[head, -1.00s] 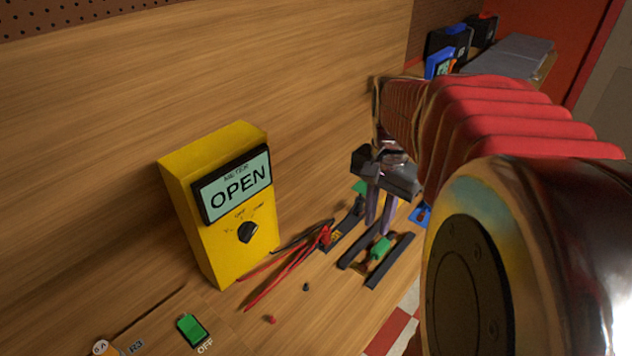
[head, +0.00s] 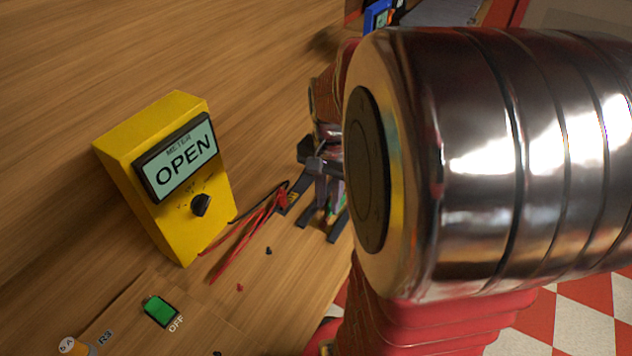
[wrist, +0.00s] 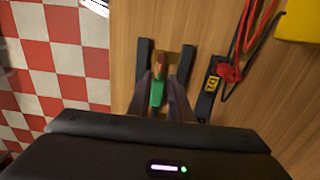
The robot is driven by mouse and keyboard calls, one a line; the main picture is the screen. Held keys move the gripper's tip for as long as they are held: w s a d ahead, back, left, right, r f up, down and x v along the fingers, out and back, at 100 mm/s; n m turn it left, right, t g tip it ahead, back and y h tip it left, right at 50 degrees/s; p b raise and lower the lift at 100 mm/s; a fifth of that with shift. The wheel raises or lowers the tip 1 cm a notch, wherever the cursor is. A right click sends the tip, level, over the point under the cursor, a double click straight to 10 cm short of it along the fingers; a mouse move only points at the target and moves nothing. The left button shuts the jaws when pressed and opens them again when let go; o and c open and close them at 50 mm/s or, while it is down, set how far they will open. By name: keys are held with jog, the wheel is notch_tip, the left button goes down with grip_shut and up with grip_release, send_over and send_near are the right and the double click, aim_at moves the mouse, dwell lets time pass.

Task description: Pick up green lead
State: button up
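The green lead (wrist: 157,92) lies between two black bars in the wrist view, with an orange-brown end pointing away from me. Only a sliver of its green (head: 337,203) shows in the head view, partly hidden by my gripper and arm. My gripper (wrist: 161,90) is above the lead. Its two fingers are apart, one on each side of the green part. I cannot tell whether either finger touches it.
The black bars (wrist: 141,75) flank the lead closely. A labelled black strip (wrist: 210,92) and a red clip (wrist: 229,72) with red and black wires lie to the right. The yellow meter (head: 165,215) reads OPEN. The bench edge lies left in the wrist view, above a checkered floor.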

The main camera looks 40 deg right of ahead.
aim_at(327, 215)
notch_tip(327, 215, down, 4)
jog(key=shift+f, duration=0.2)
dwell(0.5)
grip_shut()
